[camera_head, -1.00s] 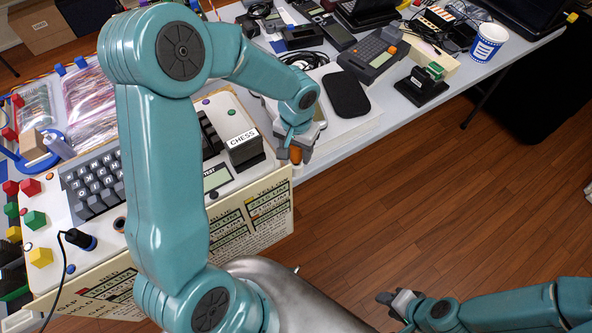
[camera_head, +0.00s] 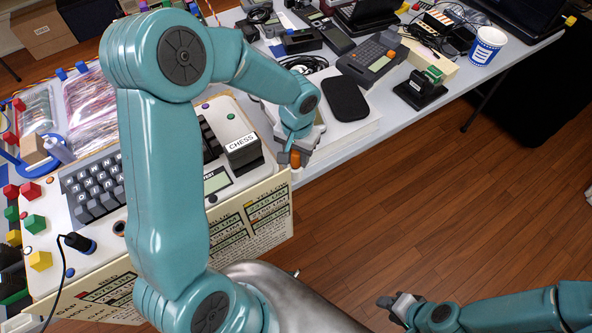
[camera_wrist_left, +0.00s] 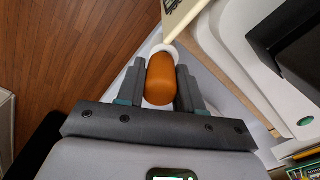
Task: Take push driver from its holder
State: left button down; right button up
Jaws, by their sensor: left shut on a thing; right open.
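The push driver shows as a rounded orange-brown handle (camera_wrist_left: 160,80) in the left wrist view. A white ring shows around its far end; the rest of it is hidden. My left gripper (camera_wrist_left: 161,85) is shut on this handle, with one dark finger on each side. In the head view the left gripper (camera_head: 294,158) is at the right edge of the cream console, and the handle (camera_head: 295,160) shows small between its fingers. I cannot tell whether the driver still sits in its holder. My right gripper (camera_head: 392,302) is open and empty over the wooden floor at lower right.
The cream console (camera_head: 232,112) with a CHESS block (camera_head: 243,150) stands left of the gripper. A black pouch (camera_head: 345,98) lies on a white stack behind it. A paper cup (camera_head: 487,46) stands at the table's far right. Open floor lies at right.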

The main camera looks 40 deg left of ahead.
pick_arm(q)
jog(key=shift+w+a+r, duration=0.15)
jog(key=shift+a+r, duration=0.25)
jog(key=shift+r, duration=0.25)
jog(key=shift+r+p, duration=0.45)
jog(key=shift+p, duration=0.1)
jog(key=shift+r, duration=0.2)
jog(key=shift+a+r+p, duration=0.15)
jog(key=shift+r+p, duration=0.35)
jog(key=shift+r, duration=0.1)
jog(key=shift+r+p, duration=0.4)
jog(key=shift+r, duration=0.1)
jog(key=shift+d+r+p, duration=0.15)
jog(key=shift+r+p, duration=0.6)
jog(key=shift+r, duration=0.35)
jog(key=shift+d+r+p, duration=0.15)
jog(key=shift+r+p, duration=0.6)
jog(key=shift+r, duration=0.35)
